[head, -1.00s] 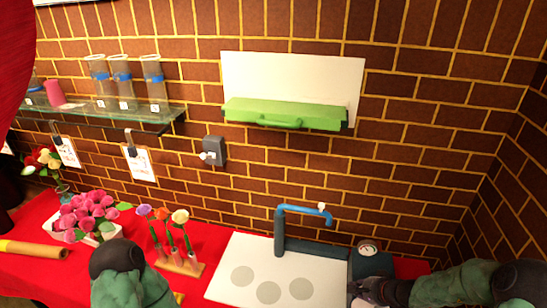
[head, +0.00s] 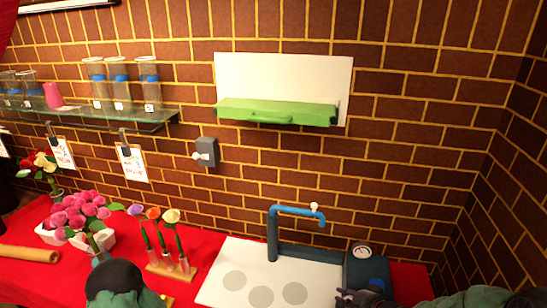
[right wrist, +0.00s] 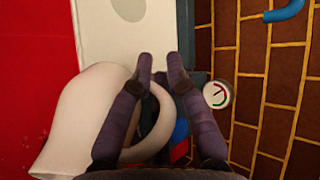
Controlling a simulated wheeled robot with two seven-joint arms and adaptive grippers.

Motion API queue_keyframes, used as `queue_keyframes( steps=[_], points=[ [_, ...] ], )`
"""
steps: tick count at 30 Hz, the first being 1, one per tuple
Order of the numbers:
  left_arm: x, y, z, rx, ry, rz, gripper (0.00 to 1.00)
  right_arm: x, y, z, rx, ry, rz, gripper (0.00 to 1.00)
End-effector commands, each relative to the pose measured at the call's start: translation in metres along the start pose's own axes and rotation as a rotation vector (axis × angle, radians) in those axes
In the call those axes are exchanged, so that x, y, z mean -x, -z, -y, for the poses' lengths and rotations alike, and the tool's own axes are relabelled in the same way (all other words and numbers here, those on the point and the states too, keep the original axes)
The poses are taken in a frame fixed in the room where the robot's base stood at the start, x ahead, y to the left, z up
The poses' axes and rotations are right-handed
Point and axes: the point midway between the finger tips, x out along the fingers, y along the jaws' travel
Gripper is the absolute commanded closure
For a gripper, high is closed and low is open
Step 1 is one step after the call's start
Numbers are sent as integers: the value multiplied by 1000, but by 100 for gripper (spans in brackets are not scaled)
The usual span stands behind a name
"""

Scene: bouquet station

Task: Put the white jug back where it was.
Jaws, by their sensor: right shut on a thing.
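The white jug (right wrist: 82,115) fills the left of the right wrist view, lying across the picture with its handle (right wrist: 166,105) towards the right. My right gripper (right wrist: 159,68) is shut on the handle, one finger on each side of it. In the head view my right gripper (head: 346,299) is at the bottom edge, beside the right end of the white board (head: 230,258); the jug does not show there. Round grey marks lie on the board. My left arm shows at the bottom left of the head view, but its gripper is out of the picture.
A blue tap (head: 298,208) and a dial gauge (head: 361,252) stand behind the board. Left are a wooden flower rack (head: 172,270), pink flowers (head: 80,212) and a brown roll (head: 28,253) on red cloth. Glass jars (head: 120,88) stand on a shelf. A brick wall closes the back.

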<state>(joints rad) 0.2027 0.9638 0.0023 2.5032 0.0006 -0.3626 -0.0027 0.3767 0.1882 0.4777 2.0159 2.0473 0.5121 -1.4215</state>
Motion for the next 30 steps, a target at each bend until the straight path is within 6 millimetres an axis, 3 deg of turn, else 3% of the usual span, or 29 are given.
queue_keyframes(
  steps=[6,12,22,30],
  points=[
    [-19,0,7,0,0,0,60,-5,-31,-13,-8,-1,-14,100],
    [-25,1,9,0,0,0,60,-6,-46,-19,-14,-4,-21,100],
    [-26,1,9,0,0,0,60,-6,-48,-19,-14,-6,-20,100],
    [-26,1,9,0,0,0,60,-12,-50,-4,40,-35,51,100]
  ],
)
